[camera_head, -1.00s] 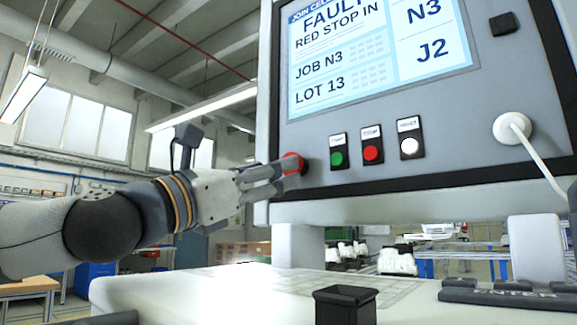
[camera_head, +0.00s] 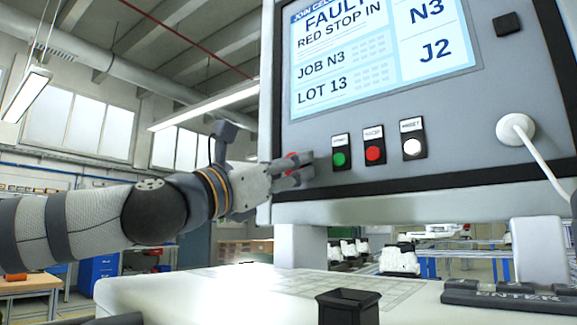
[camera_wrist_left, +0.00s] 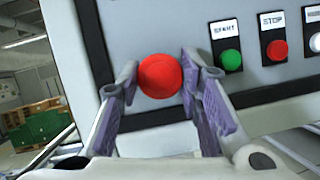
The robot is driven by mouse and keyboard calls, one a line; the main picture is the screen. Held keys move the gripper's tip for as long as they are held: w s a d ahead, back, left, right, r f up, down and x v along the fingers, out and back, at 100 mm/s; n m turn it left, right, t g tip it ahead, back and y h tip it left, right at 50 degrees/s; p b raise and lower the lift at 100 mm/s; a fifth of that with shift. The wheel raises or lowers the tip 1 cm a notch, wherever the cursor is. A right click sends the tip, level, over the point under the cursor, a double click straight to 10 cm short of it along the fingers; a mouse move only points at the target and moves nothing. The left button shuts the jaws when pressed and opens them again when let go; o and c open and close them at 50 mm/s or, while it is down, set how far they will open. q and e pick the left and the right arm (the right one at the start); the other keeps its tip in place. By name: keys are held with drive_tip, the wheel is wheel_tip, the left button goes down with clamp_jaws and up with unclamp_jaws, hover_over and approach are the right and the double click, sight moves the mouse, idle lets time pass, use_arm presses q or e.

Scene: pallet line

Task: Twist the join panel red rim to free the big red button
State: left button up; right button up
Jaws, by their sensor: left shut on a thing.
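The big red button (camera_wrist_left: 160,76) sits at the lower left corner of the grey join panel (camera_head: 450,135). In the head view the button (camera_head: 291,158) is mostly hidden behind my left gripper (camera_head: 300,170). In the left wrist view, the fingers of my left gripper (camera_wrist_left: 160,85) stand on both sides of the red rim, shut on it. The rim and the button cap cannot be told apart. The screen (camera_head: 375,50) reads "FAULT RED STOP IN", with JOB N3 and LOT 13. My right gripper is not in view.
Right of the red button are a green start button (camera_head: 340,159), a smaller red stop button (camera_head: 373,153) and a white button (camera_head: 412,147). A white cable plug (camera_head: 513,130) is at the panel's right.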

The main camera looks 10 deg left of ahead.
use_arm(q)
drive_tip(key=m+g+h, duration=0.1)
drive_tip(key=m, duration=0.1)
drive_tip(key=m+g+h, duration=0.1)
drive_tip(key=m, duration=0.2)
drive_tip(key=shift+a+r, duration=0.1)
drive_tip(key=shift+r, duration=0.05)
drive_tip(key=m+g+p, duration=0.1)
drive_tip(key=m, duration=0.2)
drive_tip(key=shift+h, duration=0.3)
drive_tip(key=shift+m, duration=0.6)
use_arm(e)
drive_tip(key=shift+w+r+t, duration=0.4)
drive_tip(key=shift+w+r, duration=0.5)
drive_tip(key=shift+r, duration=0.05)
use_arm(q)
drive_tip(key=shift+g+p, duration=0.3)
drive_tip(key=shift+g, duration=0.1)
drive_tip(key=o, duration=1.2)
drive_tip(key=shift+w, duration=0.1)
